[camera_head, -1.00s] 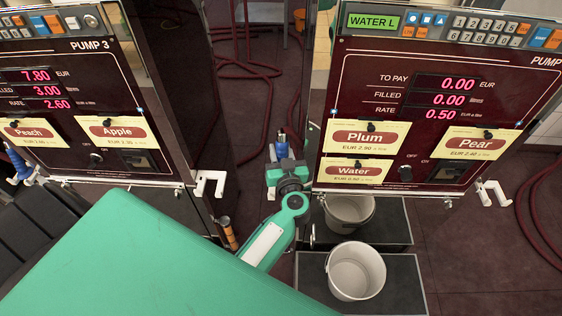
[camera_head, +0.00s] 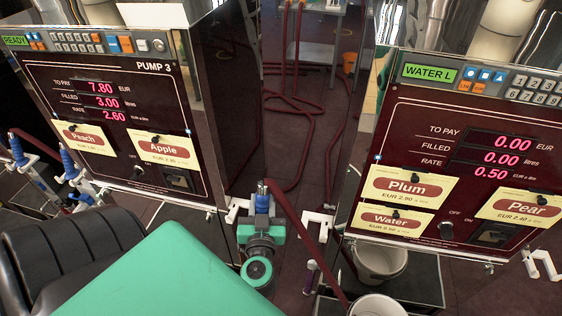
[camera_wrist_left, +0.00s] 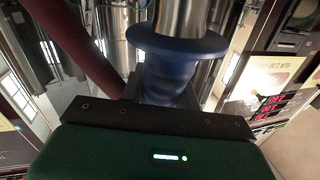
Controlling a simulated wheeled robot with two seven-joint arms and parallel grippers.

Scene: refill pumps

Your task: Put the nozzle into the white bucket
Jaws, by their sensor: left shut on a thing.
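My left gripper (camera_head: 262,222) is between the two pumps in the head view, shut on a blue nozzle (camera_head: 262,198). In the left wrist view the blue nozzle (camera_wrist_left: 172,65) fills the jaws, with its flared collar and a metal pipe beyond. A dark red hose (camera_head: 302,222) runs from near the nozzle down to the right. One white bucket (camera_head: 378,310) is at the bottom edge, partly cut off. Another white bucket (camera_head: 380,262) stands behind it under the right pump. The held nozzle is to the left of both buckets, apart from them. My right gripper is not in view.
Pump 3 (camera_head: 120,110) stands at left and the Water L pump (camera_head: 450,150) at right. White hooks (camera_head: 318,222) stick out beside them. Other blue nozzles (camera_head: 68,160) hang at far left. Red hoses (camera_head: 300,110) lie on the floor behind.

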